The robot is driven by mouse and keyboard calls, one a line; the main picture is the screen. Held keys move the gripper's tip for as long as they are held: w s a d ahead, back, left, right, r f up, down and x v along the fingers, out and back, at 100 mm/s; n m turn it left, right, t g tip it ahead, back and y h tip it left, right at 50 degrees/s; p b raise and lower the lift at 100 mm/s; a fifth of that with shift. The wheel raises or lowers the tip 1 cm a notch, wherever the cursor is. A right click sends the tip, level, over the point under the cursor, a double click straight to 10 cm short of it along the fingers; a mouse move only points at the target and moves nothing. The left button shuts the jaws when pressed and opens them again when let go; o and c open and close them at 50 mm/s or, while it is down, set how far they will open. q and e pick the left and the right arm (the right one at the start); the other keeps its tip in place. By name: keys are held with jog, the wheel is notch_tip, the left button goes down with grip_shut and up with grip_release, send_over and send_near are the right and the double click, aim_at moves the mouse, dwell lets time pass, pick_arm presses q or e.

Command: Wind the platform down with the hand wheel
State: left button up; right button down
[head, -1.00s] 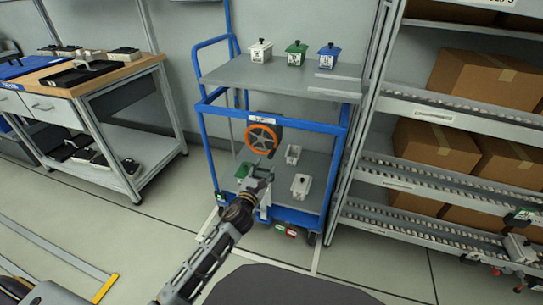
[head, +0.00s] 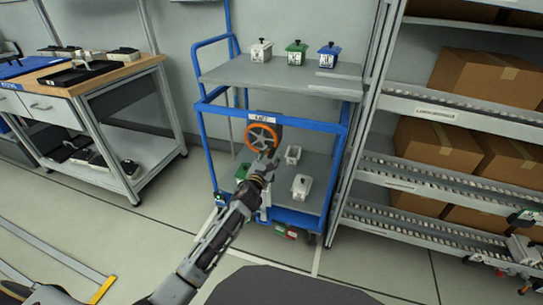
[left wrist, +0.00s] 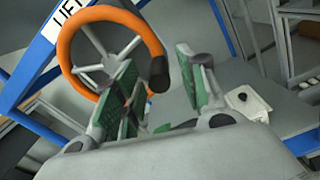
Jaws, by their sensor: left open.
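The orange hand wheel (head: 262,138) is on the front of the blue lift cart, under a label. In the left wrist view the wheel (left wrist: 66,42) fills the upper left, with a dark knob (left wrist: 159,73) on its lower right rim. My left gripper (head: 270,158) is at the wheel's lower right. Its green-padded fingers (left wrist: 160,85) are open, with the knob showing between and beyond them. I cannot tell whether they touch it. The grey platform (head: 225,75) is the cart's upper deck. My right gripper is not in view.
White, green (head: 296,52) and blue (head: 327,54) lidded boxes stand on the platform. More boxes, including a white one (head: 301,187), are on the lower shelf. A workbench (head: 100,95) is at left, a carton rack (head: 420,105) at right.

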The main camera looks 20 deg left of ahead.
pick_arm(q)
jog(key=shift+w, duration=1.05)
jog(key=shift+c, duration=0.5)
jog(key=shift+s+d, duration=0.1)
grip_shut()
